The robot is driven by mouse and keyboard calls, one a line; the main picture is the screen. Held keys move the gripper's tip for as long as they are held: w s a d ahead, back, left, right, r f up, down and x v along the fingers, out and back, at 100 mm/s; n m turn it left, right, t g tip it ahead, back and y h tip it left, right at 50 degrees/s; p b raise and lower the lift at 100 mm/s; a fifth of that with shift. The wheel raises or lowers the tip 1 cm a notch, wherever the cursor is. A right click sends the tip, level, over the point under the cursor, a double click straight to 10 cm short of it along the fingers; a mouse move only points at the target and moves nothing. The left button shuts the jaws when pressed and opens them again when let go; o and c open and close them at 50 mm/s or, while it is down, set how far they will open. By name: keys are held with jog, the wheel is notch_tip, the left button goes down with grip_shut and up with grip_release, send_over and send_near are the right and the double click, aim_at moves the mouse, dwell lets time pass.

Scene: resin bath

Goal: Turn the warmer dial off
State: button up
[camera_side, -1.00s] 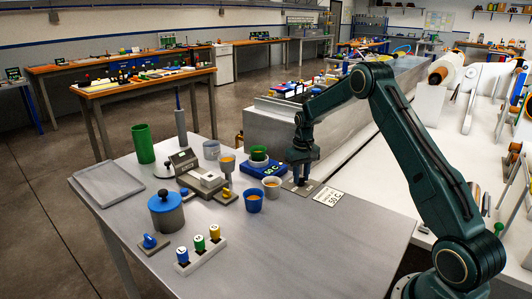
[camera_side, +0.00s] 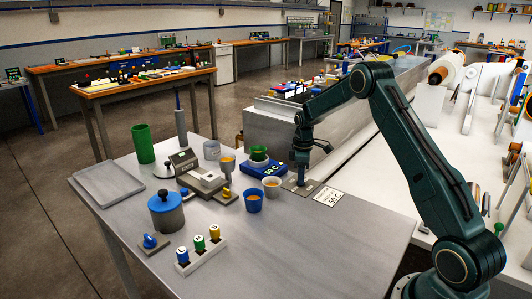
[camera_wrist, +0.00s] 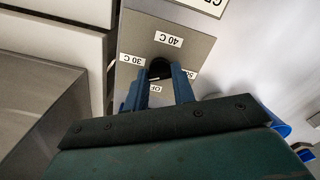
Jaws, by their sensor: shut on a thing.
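The warmer dial (camera_wrist: 160,66) is a dark knob on a grey plate (camera_wrist: 176,22) with 30 C, 40 C, 50 and OFF labels, printed upside down in the wrist view. My gripper (camera_wrist: 160,78) is shut on the knob, one blue finger on each side. In the side view my gripper (camera_side: 302,180) points straight down at the plate (camera_side: 289,185) and hides the knob. The dial's pointer is hidden, so its setting cannot be read.
A white card marked 50 C (camera_side: 327,196) lies right of the plate. A long grey tank (camera_side: 268,132) is behind. The table's front right is clear.

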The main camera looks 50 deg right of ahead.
jog(key=n, duration=0.6)
jog(key=shift+n, duration=0.3)
jog(key=n, duration=0.5)
jog(key=shift+n, duration=0.3)
jog(key=o, duration=1)
jog(key=shift+r, duration=0.2)
notch_tip(320, 180, up, 14)
jog(key=shift+f, duration=0.2)
